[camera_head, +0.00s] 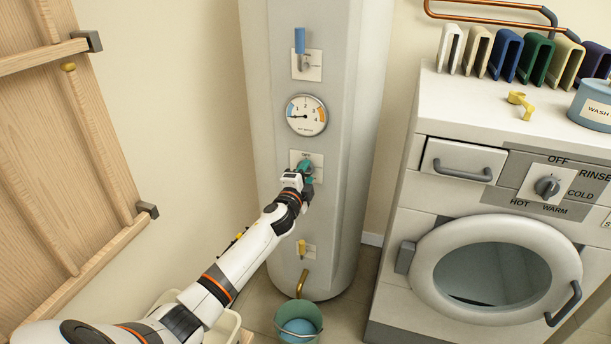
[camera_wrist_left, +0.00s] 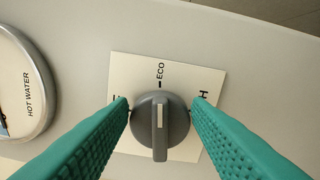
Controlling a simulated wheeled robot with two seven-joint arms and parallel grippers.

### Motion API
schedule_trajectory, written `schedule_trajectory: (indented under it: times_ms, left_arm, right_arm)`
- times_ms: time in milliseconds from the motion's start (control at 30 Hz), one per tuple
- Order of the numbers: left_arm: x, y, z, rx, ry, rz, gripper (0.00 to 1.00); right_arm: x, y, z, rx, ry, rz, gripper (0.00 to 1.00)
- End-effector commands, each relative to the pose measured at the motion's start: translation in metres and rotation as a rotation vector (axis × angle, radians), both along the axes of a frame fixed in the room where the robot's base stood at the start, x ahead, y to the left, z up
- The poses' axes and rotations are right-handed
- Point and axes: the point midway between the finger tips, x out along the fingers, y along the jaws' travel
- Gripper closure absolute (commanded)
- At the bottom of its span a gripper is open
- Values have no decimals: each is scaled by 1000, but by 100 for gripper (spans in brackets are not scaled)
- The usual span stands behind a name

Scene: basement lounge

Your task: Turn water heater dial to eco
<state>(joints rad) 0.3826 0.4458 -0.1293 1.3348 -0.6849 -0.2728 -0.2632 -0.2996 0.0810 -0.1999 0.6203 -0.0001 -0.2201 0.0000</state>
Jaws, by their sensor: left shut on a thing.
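The water heater (camera_head: 283,120) is a tall pale cylinder with a flat front panel. My left gripper (camera_head: 305,170) is at its dial plate (camera_head: 295,156), marked OFF at the top in the head view. In the left wrist view the grey dial (camera_wrist_left: 158,130) sits between the teal fingertips of my left gripper (camera_wrist_left: 158,104), which is shut on it from both sides. The dial's white mark (camera_wrist_left: 159,114) faces the ECO label (camera_wrist_left: 160,71) and lines up with its tick. The left label is mostly hidden by a finger; an H shows at right. My right gripper is not in view.
A round gauge (camera_head: 306,115) and a blue-handled valve (camera_head: 300,42) are above the dial. A yellow valve (camera_head: 302,247) and a bucket (camera_head: 298,322) are below. A washing machine (camera_head: 400,290) stands to the right, a wooden frame (camera_head: 100,150) to the left.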

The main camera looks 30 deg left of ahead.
Motion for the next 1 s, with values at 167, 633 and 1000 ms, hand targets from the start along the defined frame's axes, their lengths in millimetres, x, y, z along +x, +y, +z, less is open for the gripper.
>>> schedule_trajectory:
  times_ms: [167,633,1000]
  left_arm:
    - [0,0,-1,-1,2,0,38]
    - [-12,-3,-1,-2,0,0,34]
    - [-79,-19,-2,-1,3,-2,34]
  right_arm:
    - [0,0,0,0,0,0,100]
    - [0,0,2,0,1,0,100]
    - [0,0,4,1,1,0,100]
